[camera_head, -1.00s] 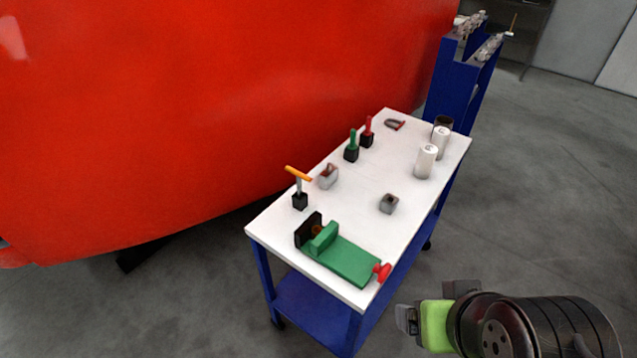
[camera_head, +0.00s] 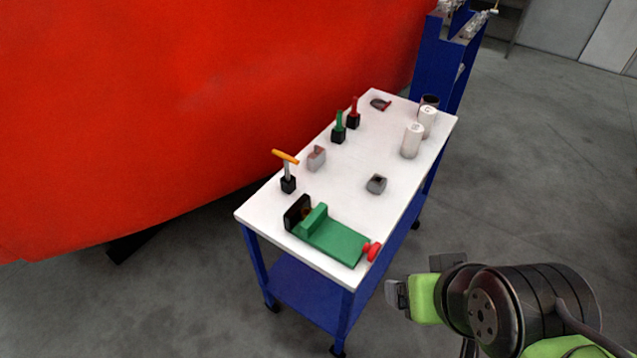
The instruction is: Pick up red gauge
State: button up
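The red gauge (camera_head: 353,113) appears to be the upright red-handled piece in a small black block, near the back left edge of the white cart top (camera_head: 335,190). A similar green-handled piece (camera_head: 339,127) stands just in front of it to the left. My arm is at the lower right, beside the cart and well apart from the red gauge. Grey end parts of my gripper (camera_head: 398,294) show next to a green section. Its fingers are not clear enough to tell open from shut, and I see nothing held in it.
A blue stand (camera_head: 440,60) is beyond. Floor at right is clear.

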aim_at(353, 113)
jog(key=i+l+u, duration=0.2)
jog(key=u, duration=0.2)
jog(key=i+l+u, duration=0.1)
jog(key=l+u, duration=0.35)
jog(key=i+l+u, duration=0.15)
jog(key=u, duration=0.25)
jog(key=l+u, duration=0.85)
jog(key=k+l+u, duration=0.1)
jog(key=l+u, duration=1)
jog(key=u, duration=0.15)
jog(key=k+l+u, duration=0.15)
jog(key=l+u, duration=0.15)
jog(key=u, duration=0.15)
